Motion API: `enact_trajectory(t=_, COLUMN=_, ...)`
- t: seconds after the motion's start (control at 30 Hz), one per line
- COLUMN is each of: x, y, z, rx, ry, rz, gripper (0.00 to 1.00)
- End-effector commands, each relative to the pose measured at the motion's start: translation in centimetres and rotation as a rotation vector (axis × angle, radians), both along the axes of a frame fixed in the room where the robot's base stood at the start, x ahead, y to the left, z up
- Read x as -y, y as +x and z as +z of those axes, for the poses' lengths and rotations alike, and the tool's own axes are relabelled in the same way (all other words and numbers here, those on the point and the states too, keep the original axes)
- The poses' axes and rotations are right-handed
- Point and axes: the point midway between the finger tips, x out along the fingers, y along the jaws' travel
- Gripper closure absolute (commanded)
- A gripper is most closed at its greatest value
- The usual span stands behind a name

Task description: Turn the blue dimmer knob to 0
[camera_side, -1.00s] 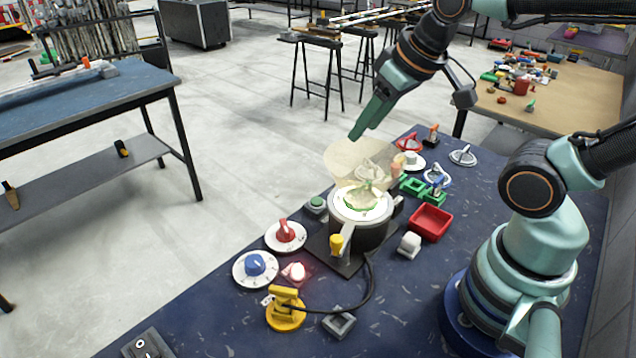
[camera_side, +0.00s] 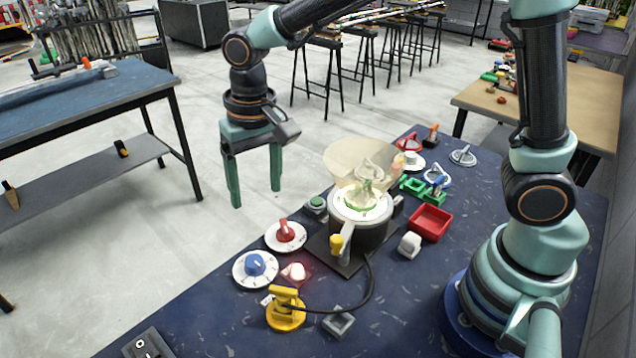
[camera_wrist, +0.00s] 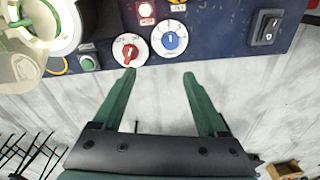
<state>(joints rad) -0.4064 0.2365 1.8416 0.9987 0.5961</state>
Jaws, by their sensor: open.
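The blue dimmer knob (camera_side: 255,264) sits on a round white dial (camera_side: 241,279) with marks, near the left edge of the blue table. In the wrist view the blue knob (camera_wrist: 170,41) is at the upper middle, beyond the right fingertip. The dial's numbers are too small to read. My gripper (camera_side: 256,198) is open and empty, with its fingers pointing down. It hangs beyond the table's edge, above and behind the dials. In the wrist view the gripper (camera_wrist: 158,75) has its left fingertip just below the red knob's dial and the right one below the blue dial.
A red knob (camera_side: 285,230) on a white dial stands beside the blue one. A lit red button (camera_side: 295,271), a yellow lever (camera_side: 285,307) and a green button (camera_side: 316,205) are close by. A round machine with a clear bowl (camera_side: 360,162) stands to the right. A black switch (camera_side: 147,345) is at the front.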

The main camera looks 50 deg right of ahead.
Motion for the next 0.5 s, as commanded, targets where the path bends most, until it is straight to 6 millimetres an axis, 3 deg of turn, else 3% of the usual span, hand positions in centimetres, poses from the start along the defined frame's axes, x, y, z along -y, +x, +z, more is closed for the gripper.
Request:
enact_trajectory(t=0.2, x=-2.7, y=0.2, z=-2.7, rx=-0.056, ry=-0.022, rz=-0.025, gripper=0.25)
enact_trajectory(t=0.37, x=-2.9, y=0.2, z=-3.7, rx=-0.062, ry=-0.026, rz=-0.03, gripper=0.25)
enact_trajectory(t=0.5, x=-2.8, y=0.1, z=-5.7, rx=-0.064, ry=-0.027, rz=-0.03, gripper=0.25)
